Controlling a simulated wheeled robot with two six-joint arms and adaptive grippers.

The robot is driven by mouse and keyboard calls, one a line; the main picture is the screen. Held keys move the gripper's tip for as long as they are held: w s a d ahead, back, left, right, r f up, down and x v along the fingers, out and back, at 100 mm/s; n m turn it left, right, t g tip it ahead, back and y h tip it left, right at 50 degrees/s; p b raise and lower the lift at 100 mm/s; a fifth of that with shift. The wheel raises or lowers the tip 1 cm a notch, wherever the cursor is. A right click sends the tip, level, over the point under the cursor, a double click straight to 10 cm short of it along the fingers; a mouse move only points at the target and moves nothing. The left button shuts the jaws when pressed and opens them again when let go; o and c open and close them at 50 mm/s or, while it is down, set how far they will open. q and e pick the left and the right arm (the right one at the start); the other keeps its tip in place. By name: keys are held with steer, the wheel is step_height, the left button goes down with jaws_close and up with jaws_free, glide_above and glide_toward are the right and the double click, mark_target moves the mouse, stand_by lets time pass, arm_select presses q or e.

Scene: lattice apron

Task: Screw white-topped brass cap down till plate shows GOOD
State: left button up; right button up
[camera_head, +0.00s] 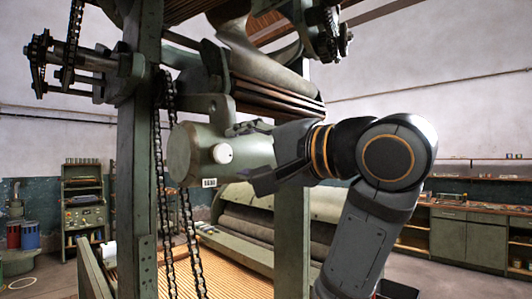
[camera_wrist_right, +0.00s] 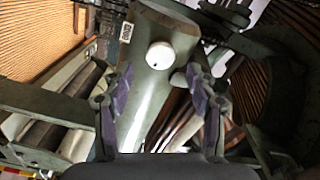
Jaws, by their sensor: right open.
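The white-topped cap (camera_head: 222,153) sits on the green cylindrical housing (camera_head: 186,150) of the machine. Its round white top also shows in the right wrist view (camera_wrist_right: 160,54), between and beyond the fingertips. Its brass side is not clear. A small white marked label (camera_head: 209,183) is on the housing below the cap; it also shows in the right wrist view (camera_wrist_right: 126,32). I cannot read any word on it. My right gripper (camera_head: 250,155) is open, in from the right, just right of the cap. In its wrist view the fingers (camera_wrist_right: 160,73) are spread with nothing between them.
A green machine post (camera_head: 138,150) and hanging drive chains (camera_head: 180,225) stand left of the housing. Another post (camera_head: 291,235) stands behind my right arm. Rollers (camera_head: 245,220) and slats lie below. A workbench (camera_head: 465,235) is far right.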

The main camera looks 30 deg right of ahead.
steer(key=v, duration=0.7)
steer(key=shift+d, duration=0.1)
